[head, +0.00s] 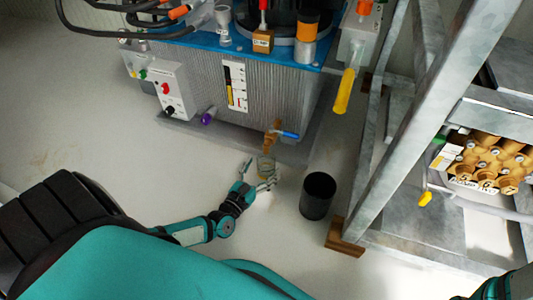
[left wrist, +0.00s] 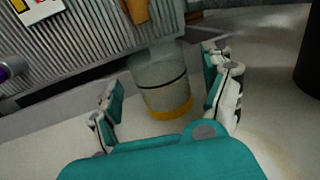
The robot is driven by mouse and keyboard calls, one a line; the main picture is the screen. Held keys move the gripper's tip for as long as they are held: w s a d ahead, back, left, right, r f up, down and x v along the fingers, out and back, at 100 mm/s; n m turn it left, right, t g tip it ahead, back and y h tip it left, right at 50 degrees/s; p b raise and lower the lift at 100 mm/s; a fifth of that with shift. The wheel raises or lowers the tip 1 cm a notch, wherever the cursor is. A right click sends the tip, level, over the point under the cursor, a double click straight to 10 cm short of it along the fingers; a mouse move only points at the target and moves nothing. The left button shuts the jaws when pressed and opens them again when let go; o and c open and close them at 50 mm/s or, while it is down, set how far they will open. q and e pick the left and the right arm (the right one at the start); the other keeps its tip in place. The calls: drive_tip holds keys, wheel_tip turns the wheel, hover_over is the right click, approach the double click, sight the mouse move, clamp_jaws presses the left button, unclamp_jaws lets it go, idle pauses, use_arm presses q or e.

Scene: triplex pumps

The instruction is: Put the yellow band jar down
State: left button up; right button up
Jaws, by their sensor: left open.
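The yellow band jar (head: 265,165) is a clear, glassy jar below the brass tap (head: 271,138) with the blue handle, at the front of the ribbed pump tank. In the left wrist view the jar (left wrist: 163,75) shows a dark ring and a yellow band round its bottom, and looks upright on the pale floor. My left gripper (head: 259,175) is open, with its fingers on either side of the jar; gaps show between the fingers (left wrist: 162,82) and the glass. Part of my right arm shows at the bottom right corner; its gripper is out of view.
A black bin (head: 317,196) stands on the floor right of the jar. The grey metal frame (head: 380,150) rises further right, with a wooden block (head: 346,238) at its foot. The tank's low grey plinth (head: 225,143) lies behind the jar. Floor left of the jar is clear.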

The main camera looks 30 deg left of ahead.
use_arm(q)
drive_tip(key=s+p, duration=0.1)
drive_tip(key=s, duration=0.3)
drive_tip(key=s+p, duration=0.2)
drive_tip(key=s, duration=0.1)
drive_tip(key=shift+s+d+r, duration=0.1)
drive_tip(key=shift+s+d, duration=0.1)
drive_tip(key=shift+s, duration=0.6)
